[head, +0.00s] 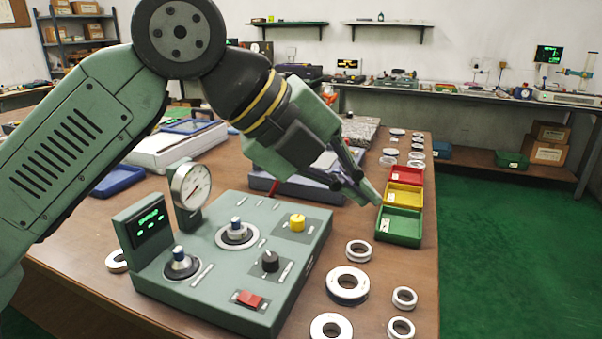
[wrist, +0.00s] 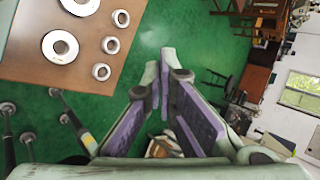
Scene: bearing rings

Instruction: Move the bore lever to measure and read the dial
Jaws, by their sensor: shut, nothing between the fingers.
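The green-grey measuring console (head: 205,285) stands on the bench in the head view. I cannot tell which control is the bore lever. The round white dial (head: 194,186) stands at its back left; its reading is too small to make out. A small green display (head: 151,220) is lit beside it. My gripper (head: 372,196) is shut and empty above the bench, right of the console; its fingers show in the wrist view (wrist: 168,54).
Green (head: 400,238), yellow (head: 404,206) and red (head: 415,175) bins line the bench's right side. Several bearing rings lie in front, including a large one (head: 331,285). A blue tray (head: 118,182) is at left. Green floor (head: 500,250) is open at right.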

